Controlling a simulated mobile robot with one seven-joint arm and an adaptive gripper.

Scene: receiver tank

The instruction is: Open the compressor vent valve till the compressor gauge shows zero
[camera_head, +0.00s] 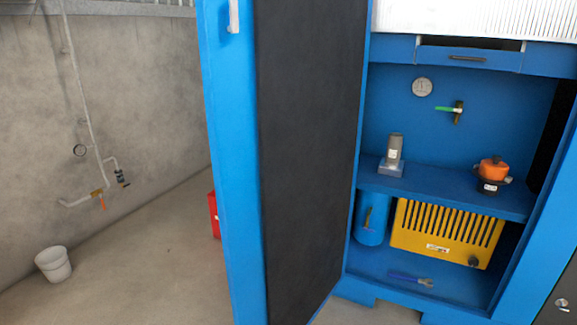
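A blue cabinet (460,65) stands open at the right, and I take it to be the compressor's housing. On its back wall is a small round white-faced gauge (422,87); its needle is too small to read. Just below and right of it is a brass valve (458,112) with a green lever handle (444,109) pointing left, roughly level. I take these to be the compressor gauge and vent valve, but their labels cannot be read. My gripper is not in view.
The open door (305,150) stands left of the cabinet opening. A shelf (440,190) below the valve carries a grey device (394,150) and an orange-topped device (492,170). A white bucket (54,265) stands below.

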